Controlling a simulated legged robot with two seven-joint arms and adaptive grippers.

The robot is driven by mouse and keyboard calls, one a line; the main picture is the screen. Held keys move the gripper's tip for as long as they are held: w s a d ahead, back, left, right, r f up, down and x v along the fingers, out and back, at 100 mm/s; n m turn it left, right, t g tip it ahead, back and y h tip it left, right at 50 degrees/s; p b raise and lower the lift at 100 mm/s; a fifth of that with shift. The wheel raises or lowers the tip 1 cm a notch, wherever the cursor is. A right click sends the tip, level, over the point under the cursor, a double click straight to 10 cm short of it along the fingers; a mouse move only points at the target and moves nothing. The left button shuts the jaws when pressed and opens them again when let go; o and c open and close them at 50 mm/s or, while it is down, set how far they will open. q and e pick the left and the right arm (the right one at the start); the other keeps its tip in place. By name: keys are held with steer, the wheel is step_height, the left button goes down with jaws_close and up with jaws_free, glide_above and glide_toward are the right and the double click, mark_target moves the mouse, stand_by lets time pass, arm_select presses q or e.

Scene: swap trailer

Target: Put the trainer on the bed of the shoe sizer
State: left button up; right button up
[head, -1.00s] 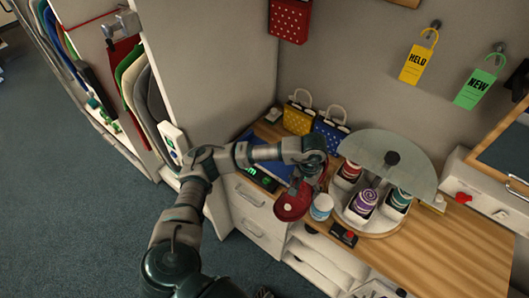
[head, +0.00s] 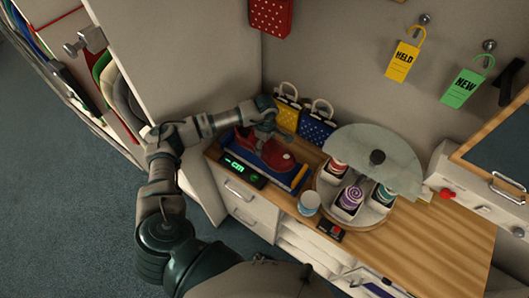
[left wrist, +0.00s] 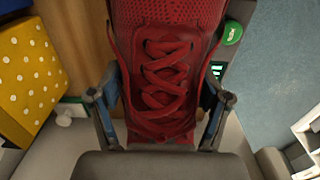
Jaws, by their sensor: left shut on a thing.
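The red trainer (head: 278,160) is above or on the blue bed (head: 297,178) of the shoe sizer, lying lengthwise along it. I cannot tell whether its sole touches the bed. The sizer's dark display (head: 243,171) glows green at the front left. My left gripper (head: 264,130) is shut on the trainer from above. In the left wrist view the fingers (left wrist: 164,100) stand on either side of the trainer's red laces (left wrist: 165,75). Much of the bed is hidden under the trainer. My right gripper is not in view.
Yellow (head: 287,112) and blue dotted bags (head: 315,126) stand close behind the sizer. The wooden counter (head: 435,236) is clear further right.

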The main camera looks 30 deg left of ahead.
arm_select(q)
steer(key=shift+w+f, duration=0.1)
steer(key=shift+f, duration=0.65)
steer(key=shift+w+f, duration=0.1)
steer(key=shift+f, duration=0.25)
steer(key=f, duration=0.3)
steer(key=shift+a+f+p, duration=0.1)
steer(key=shift+a+p, duration=0.2)
steer(key=shift+p, duration=0.1)
steer(key=shift+a+f, duration=0.15)
steer(key=shift+f, duration=0.2)
steer(key=o, duration=1.4)
steer(key=shift+c, duration=0.2)
steer(key=shift+d+r, duration=0.1)
steer(key=shift+d, duration=0.25)
steer(key=shift+r, duration=0.2)
step_height(320, 180, up, 12)
steer(key=shift+a+f+b, duration=0.1)
steer(key=shift+f+b, duration=0.15)
steer(key=shift+b, duration=0.85)
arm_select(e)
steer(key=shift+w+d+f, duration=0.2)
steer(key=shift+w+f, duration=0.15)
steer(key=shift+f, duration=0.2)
arm_select(q)
steer(key=shift+a, duration=0.1)
